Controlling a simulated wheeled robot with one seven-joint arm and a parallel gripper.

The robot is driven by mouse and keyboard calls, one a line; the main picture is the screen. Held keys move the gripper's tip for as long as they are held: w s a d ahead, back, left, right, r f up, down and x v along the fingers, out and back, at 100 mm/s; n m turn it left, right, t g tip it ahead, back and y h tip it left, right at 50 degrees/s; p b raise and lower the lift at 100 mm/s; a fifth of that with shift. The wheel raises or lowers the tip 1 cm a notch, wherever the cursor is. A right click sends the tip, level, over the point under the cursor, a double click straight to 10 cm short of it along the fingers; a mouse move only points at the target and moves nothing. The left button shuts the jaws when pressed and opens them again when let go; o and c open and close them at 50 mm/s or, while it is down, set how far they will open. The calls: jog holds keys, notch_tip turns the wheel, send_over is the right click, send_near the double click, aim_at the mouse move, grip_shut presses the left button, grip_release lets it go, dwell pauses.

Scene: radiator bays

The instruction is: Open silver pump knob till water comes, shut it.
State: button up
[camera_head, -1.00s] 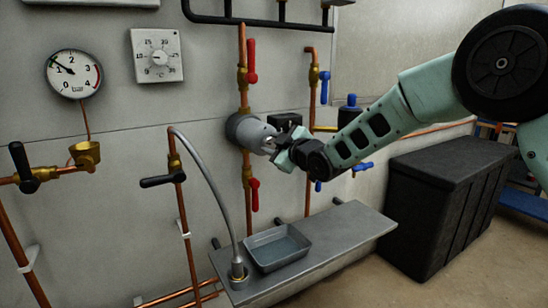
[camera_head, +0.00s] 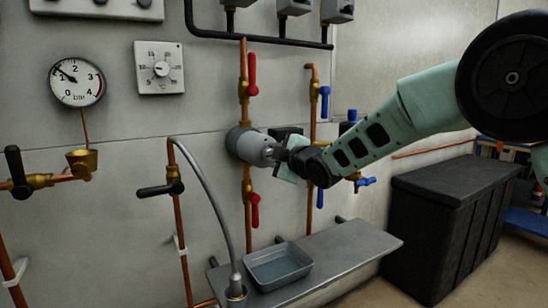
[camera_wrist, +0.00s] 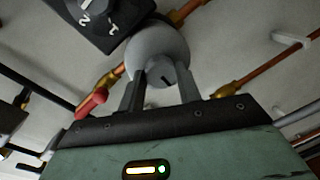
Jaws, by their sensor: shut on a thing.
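The grey-silver pump body (camera_head: 240,143) sits on the copper pipe between two red levers. My gripper (camera_head: 273,152) is at its right-hand end, shut on the knob there. In the wrist view, the round pump (camera_wrist: 160,42) is ahead and the slotted knob (camera_wrist: 164,76) sits between the two fingers of my gripper (camera_wrist: 161,82). The slot looks tilted. The fingers partly hide the knob in the head view. I see no running water.
A dark box with a numbered dial (camera_wrist: 95,18) is beside the pump. Red levers (camera_head: 252,75) and blue levers (camera_head: 324,103) are close by. Below, a grey tray (camera_head: 305,268) rests on a metal shelf (camera_head: 360,243). A black chest (camera_head: 440,230) stands at right.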

jog(key=shift+f, duration=0.15)
jog(key=o, duration=1)
jog(key=shift+c, duration=0.2)
jog(key=v, duration=1.7)
jog(key=shift+d+b, duration=0.2)
jog(key=shift+b, duration=0.25)
jog(key=shift+s, duration=0.15)
jog(key=s+d+f+m+g+h, duration=0.3)
jog(key=s+f+m+g+h, duration=0.35)
jog(key=s+f, duration=0.85)
jog(key=s+d+f+m+g+h, duration=0.1)
jog(key=s+d+f+m+g, duration=0.2)
jog(key=s, duration=0.7)
jog(key=s+d+f+m+g+h, duration=0.1)
jog(key=s+d+m+g+h, duration=0.2)
jog(key=s, duration=0.7)
notch_tip(320, 180, up, 19)
jog(key=g+y+p, duration=0.1)
jog(key=p, duration=1.7)
jog(key=shift+p, duration=0.4)
